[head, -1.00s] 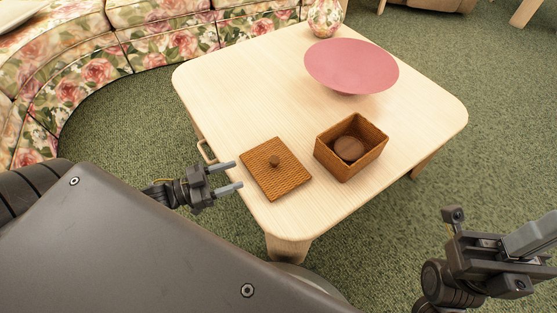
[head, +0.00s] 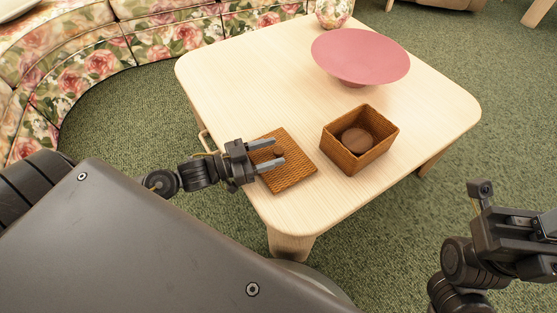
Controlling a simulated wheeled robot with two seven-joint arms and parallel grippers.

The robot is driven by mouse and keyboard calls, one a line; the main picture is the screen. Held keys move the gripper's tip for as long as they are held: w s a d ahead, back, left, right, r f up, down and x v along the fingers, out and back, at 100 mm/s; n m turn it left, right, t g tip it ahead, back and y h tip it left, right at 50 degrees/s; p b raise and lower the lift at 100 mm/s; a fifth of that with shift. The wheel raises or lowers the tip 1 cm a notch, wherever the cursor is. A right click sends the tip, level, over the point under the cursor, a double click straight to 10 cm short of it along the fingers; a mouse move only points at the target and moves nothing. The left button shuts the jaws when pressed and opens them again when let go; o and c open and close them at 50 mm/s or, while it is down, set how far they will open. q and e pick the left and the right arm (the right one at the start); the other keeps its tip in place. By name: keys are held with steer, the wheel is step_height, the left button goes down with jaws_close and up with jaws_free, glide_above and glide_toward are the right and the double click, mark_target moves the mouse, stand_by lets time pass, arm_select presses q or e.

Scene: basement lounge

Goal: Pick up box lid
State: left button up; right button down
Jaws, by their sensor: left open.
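The woven brown box lid (head: 293,173) lies flat on the table near its front left edge. My left gripper (head: 277,153) is open, with its two fingers over the lid's upper left part. The woven box (head: 345,158) stands open to the right of the lid with a round brown object (head: 356,141) inside. My right gripper is at the lower right, away from the table; its fingertips do not show.
The pale wooden table (head: 240,75) also carries a wide pink bowl (head: 360,55) and a floral vase (head: 333,12) toward the back. A floral sofa (head: 160,40) curves behind it. The table's left and middle surface is clear.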

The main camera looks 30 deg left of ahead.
arm_select(q)
steer(key=shift+w+d, duration=0.1)
jaws_close()
stand_by(0.3)
